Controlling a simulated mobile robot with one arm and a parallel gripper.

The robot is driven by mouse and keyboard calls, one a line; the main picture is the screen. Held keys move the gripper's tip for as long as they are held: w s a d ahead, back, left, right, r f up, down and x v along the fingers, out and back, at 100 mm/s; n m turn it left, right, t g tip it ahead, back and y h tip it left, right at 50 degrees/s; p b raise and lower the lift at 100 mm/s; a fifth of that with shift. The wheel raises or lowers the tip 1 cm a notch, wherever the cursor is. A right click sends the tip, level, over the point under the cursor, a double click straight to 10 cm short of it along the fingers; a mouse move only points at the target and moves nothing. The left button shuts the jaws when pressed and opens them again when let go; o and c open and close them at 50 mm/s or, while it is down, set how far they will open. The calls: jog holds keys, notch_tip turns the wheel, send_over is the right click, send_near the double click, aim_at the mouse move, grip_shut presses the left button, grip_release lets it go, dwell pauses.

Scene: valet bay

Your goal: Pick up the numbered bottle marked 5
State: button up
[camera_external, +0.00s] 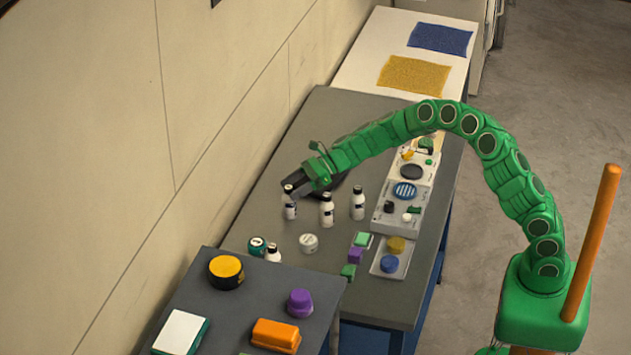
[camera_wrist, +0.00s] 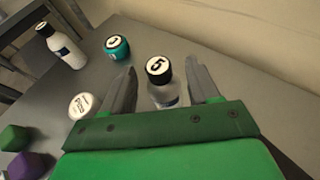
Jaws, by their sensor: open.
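The bottle marked 5 (camera_wrist: 160,84) has a black cap with a white top and a pale body. In the wrist view it stands between the two fingers of my gripper (camera_wrist: 161,68), which are spread on either side of it. Its lower body is hidden behind the gripper's green front. In the external view my gripper (camera_external: 303,188) is over the left end of a row of bottles, and the left bottle (camera_external: 290,208) is right beside its fingers. No number is readable there.
Two similar bottles (camera_external: 326,212) (camera_external: 358,204) stand to the right. A control panel (camera_external: 427,188) lies at right; a wall (camera_external: 230,110) borders the grey table (camera_external: 390,292).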

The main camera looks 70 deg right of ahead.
jog(key=shift+x, duration=1)
grip_shut()
